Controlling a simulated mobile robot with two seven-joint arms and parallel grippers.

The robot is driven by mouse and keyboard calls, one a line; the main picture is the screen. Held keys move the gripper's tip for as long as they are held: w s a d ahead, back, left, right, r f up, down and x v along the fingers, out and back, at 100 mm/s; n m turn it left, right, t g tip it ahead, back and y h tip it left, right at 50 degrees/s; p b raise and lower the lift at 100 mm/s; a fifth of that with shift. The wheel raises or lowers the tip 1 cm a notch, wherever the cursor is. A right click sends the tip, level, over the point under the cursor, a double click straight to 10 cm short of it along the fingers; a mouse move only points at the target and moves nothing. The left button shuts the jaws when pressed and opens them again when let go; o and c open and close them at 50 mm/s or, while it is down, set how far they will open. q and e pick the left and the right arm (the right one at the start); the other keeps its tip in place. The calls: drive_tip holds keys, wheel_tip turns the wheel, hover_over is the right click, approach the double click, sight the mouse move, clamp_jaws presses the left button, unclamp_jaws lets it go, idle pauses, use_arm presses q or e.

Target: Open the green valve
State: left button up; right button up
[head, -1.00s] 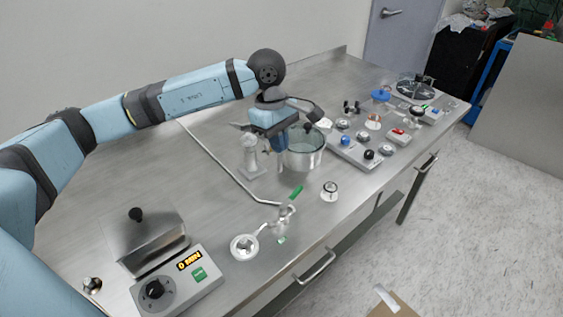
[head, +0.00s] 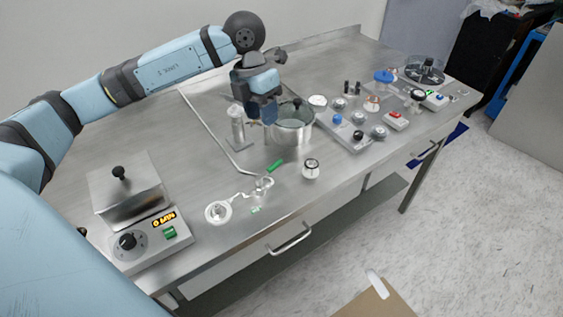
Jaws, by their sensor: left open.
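The green valve handle (head: 275,165) is a short green bar near the middle of the bench, lying slantwise above small metal piping (head: 262,186). My left gripper (head: 265,118) points down behind the handle, between a metal post fitting and the glass-lidded pot. It is open, and nothing shows between its fingers. It is apart from the green handle in the picture. The fingertips are dark and small, so their height above the bench is hard to tell. My right gripper is not in view.
The pot (head: 294,132) stands close right of the gripper, and the metal post (head: 238,130) close left. A white-faced gauge (head: 311,168) is right of the valve. Several knobs sit on a panel (head: 345,137) at right.

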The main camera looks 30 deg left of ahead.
sight(272, 165)
use_arm(q)
drive_tip(key=f, duration=0.4)
drive_tip(key=d+f, duration=0.1)
drive_tip(key=f, duration=0.4)
drive_tip(key=d+f, duration=0.1)
drive_tip(key=f, duration=0.3)
drive_tip(key=shift+s+d+f, duration=0.2)
drive_tip(key=shift+d+f, duration=0.05)
drive_tip(key=shift+f, duration=0.05)
drive_tip(key=shift+c, duration=0.2)
clamp_jaws()
